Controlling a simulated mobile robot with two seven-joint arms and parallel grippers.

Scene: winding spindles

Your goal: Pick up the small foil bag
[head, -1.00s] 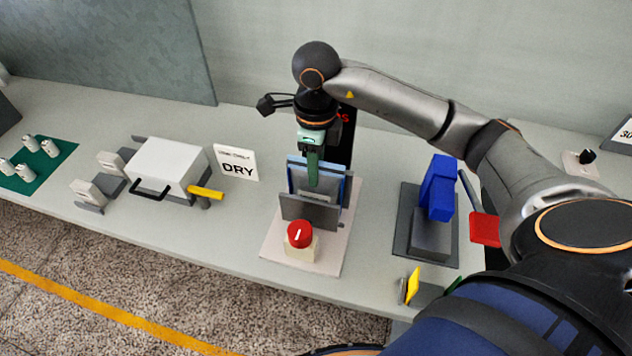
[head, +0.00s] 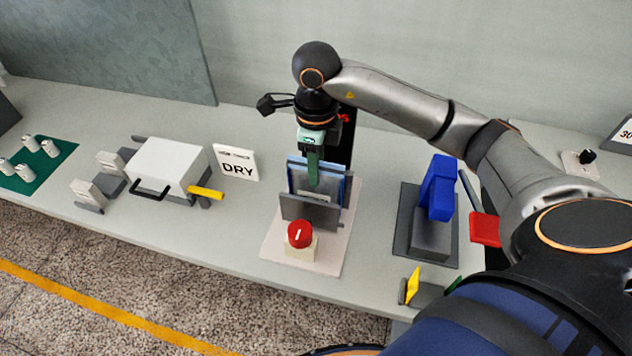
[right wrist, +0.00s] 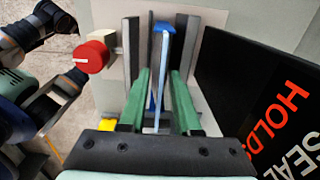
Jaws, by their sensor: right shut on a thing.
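The small foil bag stands edge-on between upright plates of a sealing stand in the middle of the table. In the right wrist view it is a thin pale strip (right wrist: 159,80) with a blue top end; in the head view a pale part (head: 317,195) shows below the fingers, between blue-edged plates. My right gripper (head: 312,180) points down into the stand. Its green fingers (right wrist: 160,105) are on either side of the bag, shut on it. The bag's lower part is hidden.
A red knob (head: 299,234) stands in front of the plates. A black board with red lettering (right wrist: 280,95) is close beside the stand. The front table strip is mostly clear.

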